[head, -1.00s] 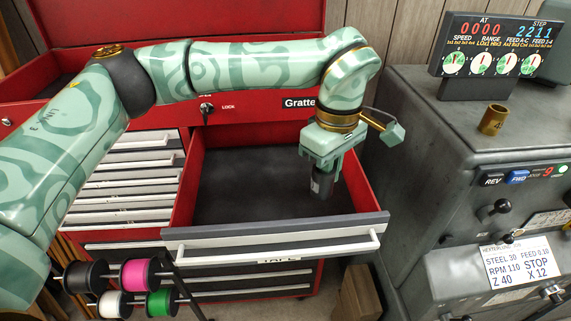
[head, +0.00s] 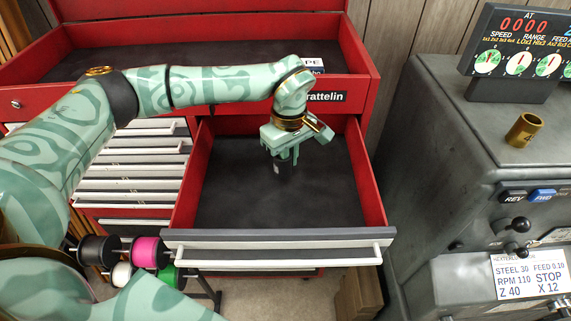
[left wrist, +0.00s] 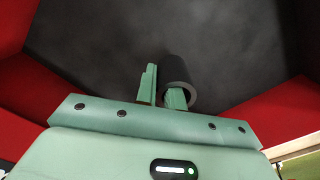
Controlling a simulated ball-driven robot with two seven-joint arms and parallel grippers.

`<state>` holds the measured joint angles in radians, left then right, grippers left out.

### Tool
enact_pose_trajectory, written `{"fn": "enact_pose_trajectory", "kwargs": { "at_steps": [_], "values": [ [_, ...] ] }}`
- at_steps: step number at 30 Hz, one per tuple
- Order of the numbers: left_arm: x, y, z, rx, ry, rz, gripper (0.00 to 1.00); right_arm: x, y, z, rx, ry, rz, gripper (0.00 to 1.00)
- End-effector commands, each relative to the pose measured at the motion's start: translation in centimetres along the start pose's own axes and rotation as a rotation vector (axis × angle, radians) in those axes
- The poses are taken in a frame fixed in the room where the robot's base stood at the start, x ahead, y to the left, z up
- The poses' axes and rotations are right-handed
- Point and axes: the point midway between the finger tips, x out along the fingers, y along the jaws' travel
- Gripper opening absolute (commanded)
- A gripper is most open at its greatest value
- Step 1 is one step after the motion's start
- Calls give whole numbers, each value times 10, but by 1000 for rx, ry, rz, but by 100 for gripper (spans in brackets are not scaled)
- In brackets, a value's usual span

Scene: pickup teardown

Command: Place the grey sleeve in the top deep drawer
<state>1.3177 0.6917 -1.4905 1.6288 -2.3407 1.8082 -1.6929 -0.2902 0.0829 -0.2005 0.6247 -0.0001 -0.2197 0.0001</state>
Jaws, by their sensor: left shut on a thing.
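My left gripper (head: 281,154) points down inside the open deep drawer (head: 225,205) of the red tool chest. It is shut on the dark grey sleeve (head: 282,168), a short hollow cylinder. In the left wrist view the sleeve (left wrist: 177,72) shows its round open end by the fingers (left wrist: 160,92), with one finger at its rim. The drawer floor is dark and bare around it. I cannot tell whether the sleeve touches the floor. My right gripper is not in view.
Red drawer walls (head: 368,180) and a grey front with a white handle (head: 280,258) surround the sleeve. Shallow drawers (head: 130,170) lie left. A spool rack (head: 150,252) stands at front left. A grey machine (head: 440,150) with a brass ring (head: 524,130) stands right.

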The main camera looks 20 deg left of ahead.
Motion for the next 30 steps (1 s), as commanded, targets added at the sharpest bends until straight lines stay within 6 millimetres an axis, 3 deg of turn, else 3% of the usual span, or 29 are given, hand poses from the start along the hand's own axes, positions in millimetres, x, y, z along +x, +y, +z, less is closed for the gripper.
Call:
{"fn": "enact_pose_trajectory", "kwargs": {
  "at_steps": [3,9,20,21,22,30],
  "values": [
    [12,-4,-10,-3,0,-2,0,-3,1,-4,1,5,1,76],
    [38,-3,-7,0,-1,-1,0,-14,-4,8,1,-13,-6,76],
    [44,-3,-8,0,1,0,0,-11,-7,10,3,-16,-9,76],
    [43,-3,-8,0,1,0,21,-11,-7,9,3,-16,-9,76],
    [43,-3,-8,0,1,0,29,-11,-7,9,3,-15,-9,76],
    [42,-3,-8,0,1,0,31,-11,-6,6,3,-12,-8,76]
  ]
}}
